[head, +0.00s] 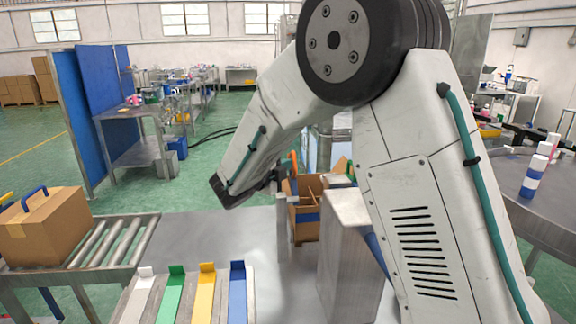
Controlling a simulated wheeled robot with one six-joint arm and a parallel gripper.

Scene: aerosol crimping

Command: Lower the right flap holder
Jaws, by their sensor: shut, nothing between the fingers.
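An open cardboard box (306,228) with a blue band stands in the middle, behind the metal table and partly hidden by a grey metal block. Its raised flap (343,165) shows at the upper right, next to my arm. A small orange curved piece (293,162) is at the box's upper left; I cannot tell whether it is a flap holder. The right flap holder cannot be made out for certain. My forearm reaches down left of the box, and its links hide my gripper, so I cannot see the fingers.
A closed carton (48,230) with a blue handle sits on a roller conveyor (110,243) at left. White, green, yellow and blue strips (205,290) lie in front. A grey metal block (345,245) stands right of the box. The table (225,235) is bare left of centre.

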